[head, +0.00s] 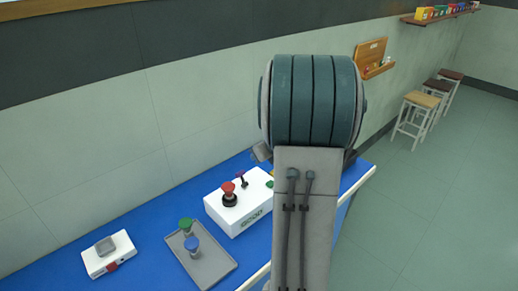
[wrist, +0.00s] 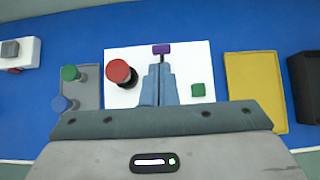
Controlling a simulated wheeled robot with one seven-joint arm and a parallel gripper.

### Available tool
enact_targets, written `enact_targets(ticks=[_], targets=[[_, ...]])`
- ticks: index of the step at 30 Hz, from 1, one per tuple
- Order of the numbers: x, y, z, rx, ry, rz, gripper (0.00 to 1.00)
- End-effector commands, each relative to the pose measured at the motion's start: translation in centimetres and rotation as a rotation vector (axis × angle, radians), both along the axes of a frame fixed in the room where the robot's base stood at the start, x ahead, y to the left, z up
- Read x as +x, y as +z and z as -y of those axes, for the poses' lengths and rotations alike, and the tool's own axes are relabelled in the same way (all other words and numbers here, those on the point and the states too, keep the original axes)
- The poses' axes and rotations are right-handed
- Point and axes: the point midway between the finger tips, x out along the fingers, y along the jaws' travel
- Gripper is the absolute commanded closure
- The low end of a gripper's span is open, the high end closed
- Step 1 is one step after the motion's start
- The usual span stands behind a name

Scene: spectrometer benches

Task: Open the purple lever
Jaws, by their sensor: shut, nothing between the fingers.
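The purple lever (wrist: 161,48) stands on the white box (wrist: 184,58) in the wrist view, with a dark stem under its purple cap. It also shows small and dark in the head view (head: 242,178). My gripper (wrist: 160,68) is shut and empty, its blue-grey fingers together directly below the lever cap in the picture. The fingertips overlap the lower stem in the picture; I cannot tell whether they touch it. In the head view my arm hides the gripper.
The white box (head: 240,215) also bears a red knob (wrist: 118,72) left of my fingers and a green button (wrist: 198,90) right of them. A grey tray (head: 208,271) with green and blue-topped pieces lies left. A yellow tray (wrist: 254,90) and black box (wrist: 303,80) lie right.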

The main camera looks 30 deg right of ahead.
Motion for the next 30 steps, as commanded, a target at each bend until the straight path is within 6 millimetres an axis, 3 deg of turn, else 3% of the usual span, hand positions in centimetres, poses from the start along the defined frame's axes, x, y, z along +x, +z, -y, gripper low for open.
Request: enact_targets(ticks=[6, 24, 27, 30], targets=[[-0.5, 2.0, 0.1, 0.001, -0.001, 0.000, 1.00], [-0.6, 2.2, 0.0, -0.001, 0.002, 0.000, 1.00], [-0.7, 2.5, -1.1, -0.033, 0.061, 0.000, 1.00], [-1.3, 3.3, -4.4, -0.134, 0.235, 0.001, 1.00]])
